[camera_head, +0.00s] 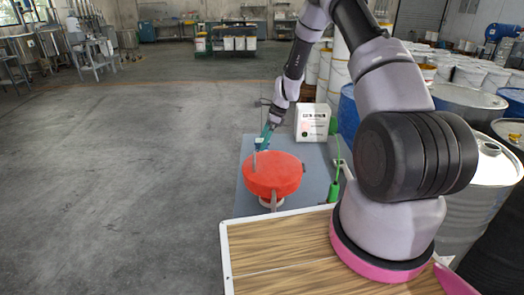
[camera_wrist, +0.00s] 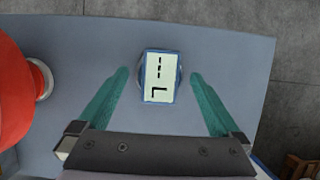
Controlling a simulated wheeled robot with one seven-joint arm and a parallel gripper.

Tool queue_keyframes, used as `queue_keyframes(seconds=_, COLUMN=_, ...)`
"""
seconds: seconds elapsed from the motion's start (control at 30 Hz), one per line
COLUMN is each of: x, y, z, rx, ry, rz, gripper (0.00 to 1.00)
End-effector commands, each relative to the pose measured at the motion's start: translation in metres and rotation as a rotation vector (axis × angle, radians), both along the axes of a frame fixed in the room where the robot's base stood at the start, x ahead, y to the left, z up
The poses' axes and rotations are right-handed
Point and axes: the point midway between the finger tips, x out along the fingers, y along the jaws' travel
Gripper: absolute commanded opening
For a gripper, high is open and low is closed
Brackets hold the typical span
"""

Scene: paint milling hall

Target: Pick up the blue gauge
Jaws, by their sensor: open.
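The blue gauge (camera_wrist: 148,77) shows in the wrist view on the grey-blue table, a small blue-edged block with a pale face bearing black marks. My gripper (camera_wrist: 159,76) is open, with one teal finger on each side of the gauge in that view and a visible gap on both sides. The fingers look apart from it; their height above the table is hard to tell. In the head view, my gripper (camera_head: 264,138) is over the table just behind a red round object, and I cannot make out the gauge there.
The red round object (camera_head: 272,174) stands close by on the table (camera_head: 243,205); it also fills the left edge of the wrist view (camera_wrist: 12,90). A white box (camera_head: 312,122) and a green tool (camera_head: 334,190) are at the right. Drums (camera_head: 470,105) crowd the right side. The left floor is clear.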

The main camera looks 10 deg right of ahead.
Motion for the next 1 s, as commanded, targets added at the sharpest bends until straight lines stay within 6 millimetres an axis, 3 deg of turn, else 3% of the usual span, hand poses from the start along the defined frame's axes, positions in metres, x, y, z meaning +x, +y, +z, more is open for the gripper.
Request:
queue_keyframes(seconds=0.1, x=0.001, y=0.006, z=-0.016, rx=0.000, ry=0.002, rz=0.001, gripper=1.00)
queue_keyframes(seconds=0.33, x=0.002, y=0.007, z=-0.018, rx=0.000, ry=0.000, rz=0.001, gripper=1.00)
queue_keyframes(seconds=0.37, x=0.002, y=0.007, z=-0.018, rx=0.000, ry=0.000, rz=0.001, gripper=0.92)
queue_keyframes(seconds=0.6, x=0.002, y=0.007, z=-0.018, rx=0.000, ry=0.000, rz=0.001, gripper=0.01)
queue_keyframes(seconds=0.87, x=0.002, y=0.007, z=-0.016, rx=0.000, ry=-0.002, rz=0.001, gripper=0.00)
queue_keyframes(seconds=1.0, x=0.003, y=0.007, z=0.000, rx=-0.002, ry=-0.005, rz=0.002, gripper=0.00)
